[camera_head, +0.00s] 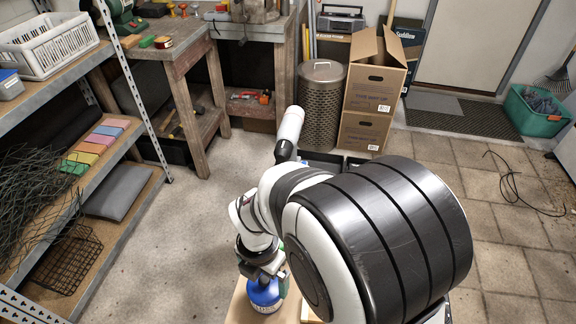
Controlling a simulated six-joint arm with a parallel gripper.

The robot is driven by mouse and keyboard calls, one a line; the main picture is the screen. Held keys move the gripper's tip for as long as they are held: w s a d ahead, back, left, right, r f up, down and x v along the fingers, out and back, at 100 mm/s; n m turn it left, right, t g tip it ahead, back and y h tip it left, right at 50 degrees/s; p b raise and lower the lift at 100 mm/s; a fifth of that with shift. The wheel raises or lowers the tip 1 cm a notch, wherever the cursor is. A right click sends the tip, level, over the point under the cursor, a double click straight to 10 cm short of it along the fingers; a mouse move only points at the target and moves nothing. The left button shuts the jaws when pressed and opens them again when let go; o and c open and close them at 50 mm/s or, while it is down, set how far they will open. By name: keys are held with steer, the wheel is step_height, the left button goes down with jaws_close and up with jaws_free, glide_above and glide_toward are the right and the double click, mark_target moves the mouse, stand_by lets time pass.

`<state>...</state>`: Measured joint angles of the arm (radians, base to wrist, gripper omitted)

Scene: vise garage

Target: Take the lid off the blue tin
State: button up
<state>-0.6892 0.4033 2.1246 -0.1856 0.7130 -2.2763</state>
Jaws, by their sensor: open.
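The blue tin (264,296) stands on a light wooden surface (239,308) at the bottom centre. Its upper part is blue, and a paler band shows low on its side. My gripper (265,272) is directly above the tin, pointing down, with its jaws open close around the top. The gripper hides the top of the tin, so I cannot make out the lid or tell whether the fingers touch it.
My own arm covers much of the lower right and hides part of the wooden surface. A metal shelf with a white crate (48,48) stands at left. A workbench (165,48), a perforated bin (321,105) and cardboard boxes (372,95) stand behind. Open floor lies left of the tin.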

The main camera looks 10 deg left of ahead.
steer(key=shift+f, duration=0.35)
steer(key=c, duration=1.4)
steer(key=shift+c, duration=0.2)
